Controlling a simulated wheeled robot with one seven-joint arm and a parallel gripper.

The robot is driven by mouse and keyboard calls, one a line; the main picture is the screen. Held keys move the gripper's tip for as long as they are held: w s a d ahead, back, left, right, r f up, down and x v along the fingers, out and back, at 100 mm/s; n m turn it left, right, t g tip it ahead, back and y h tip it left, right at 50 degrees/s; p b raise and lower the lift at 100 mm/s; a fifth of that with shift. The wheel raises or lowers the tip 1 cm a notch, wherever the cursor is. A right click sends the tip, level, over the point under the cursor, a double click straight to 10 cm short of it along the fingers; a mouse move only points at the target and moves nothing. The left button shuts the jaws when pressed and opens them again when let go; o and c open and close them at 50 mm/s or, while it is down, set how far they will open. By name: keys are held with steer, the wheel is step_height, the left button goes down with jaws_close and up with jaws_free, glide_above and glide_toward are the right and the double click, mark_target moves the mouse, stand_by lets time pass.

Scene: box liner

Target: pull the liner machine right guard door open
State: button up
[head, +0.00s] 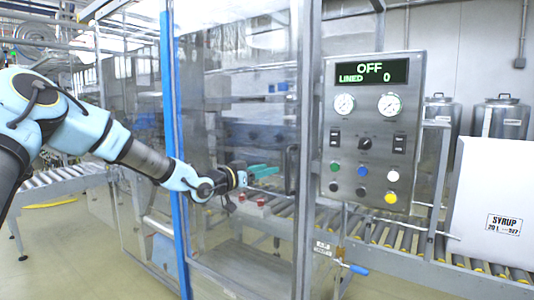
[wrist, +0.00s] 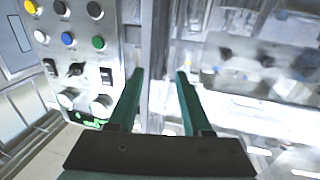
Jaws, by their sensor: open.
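The guard door is a large clear panel (head: 235,90) in a grey metal frame, between a blue post and the right-hand post in the head view. It looks shut. A dark upright handle (head: 291,170) is on its right side. My gripper (head: 276,171) has teal fingers, spread open and empty, pointing at the handle from the left. In the wrist view my gripper (wrist: 160,75) shows both fingers apart, with a grey upright metal post (wrist: 152,45) beyond and between them. Whether the fingers touch the handle I cannot tell.
A control panel (head: 370,130) reading OFF and LINED 0 stands right of the door; it also shows upside down in the wrist view (wrist: 85,60). A roller conveyor (head: 460,262) and a white syrup box (head: 490,200) are further right. The blue post (head: 169,120) is beside my forearm.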

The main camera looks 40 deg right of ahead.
steer(key=shift+w+d+p, duration=0.15)
steer(key=shift+d+p, duration=0.8)
steer(key=shift+d, duration=1.7)
steer(key=shift+w+d+p, duration=0.15)
steer(key=shift+d+p, duration=0.8)
steer(key=shift+d, duration=1.65)
steer(key=shift+f, duration=0.1)
steer(key=shift+c, duration=0.2)
jaws_close()
